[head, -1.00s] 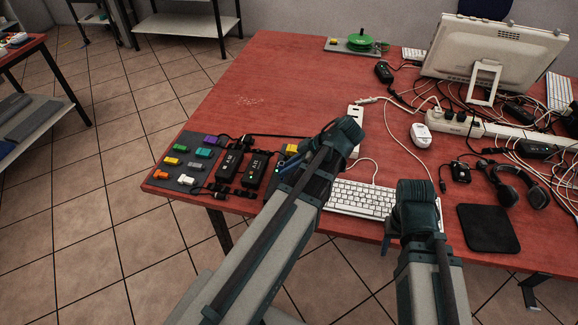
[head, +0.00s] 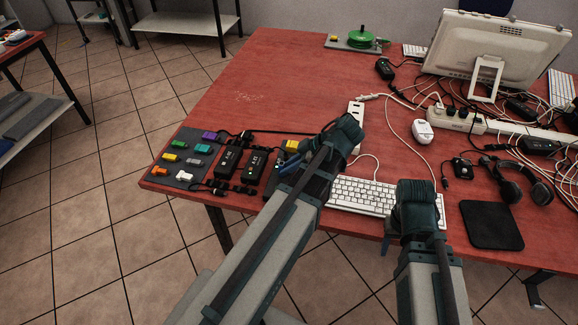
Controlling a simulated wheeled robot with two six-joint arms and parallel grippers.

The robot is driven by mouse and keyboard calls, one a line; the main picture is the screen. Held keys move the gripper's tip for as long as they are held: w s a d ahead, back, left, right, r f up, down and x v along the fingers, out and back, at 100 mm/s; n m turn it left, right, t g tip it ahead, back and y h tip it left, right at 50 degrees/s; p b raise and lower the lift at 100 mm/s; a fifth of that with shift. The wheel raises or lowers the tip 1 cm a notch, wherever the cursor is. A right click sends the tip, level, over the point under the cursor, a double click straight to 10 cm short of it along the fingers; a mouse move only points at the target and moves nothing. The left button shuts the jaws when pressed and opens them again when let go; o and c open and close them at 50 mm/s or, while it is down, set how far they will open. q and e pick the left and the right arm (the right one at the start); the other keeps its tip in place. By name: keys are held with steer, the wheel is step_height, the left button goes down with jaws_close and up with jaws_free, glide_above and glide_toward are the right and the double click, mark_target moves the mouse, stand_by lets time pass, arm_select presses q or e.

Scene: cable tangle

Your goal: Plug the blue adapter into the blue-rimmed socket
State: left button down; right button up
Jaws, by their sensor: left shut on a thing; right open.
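My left gripper (head: 343,133) is shut, above the table left of the keyboard. Its arm and body hide what it grips, so I cannot see the held thing's colour. My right gripper (head: 416,203) is open, over the right end of the keyboard; its fingers are mostly hidden by its own body. A small blue part (head: 286,166) shows beside my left arm, just below a yellow block (head: 291,146). I cannot tell whether it is the blue adapter or the blue rim of the socket; my arm covers much of that spot.
On the red table (head: 290,80), a grey mat (head: 174,161) bears several coloured pieces, with black adapters (head: 228,161) beside it. The keyboard (head: 358,194), mouse (head: 422,131), headphones (head: 521,184), tangled cables and monitor (head: 497,50) crowd the right. The back left of the table is clear.

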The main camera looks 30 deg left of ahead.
arm_select(q)
steer(key=c, duration=0.6)
jaws_free()
steer(key=shift+c, duration=0.2)
steer(key=p+v, duration=1)
steer(key=v, duration=0.3)
steer(key=shift+d+r, duration=0.25)
steer(key=shift+d, duration=0.05)
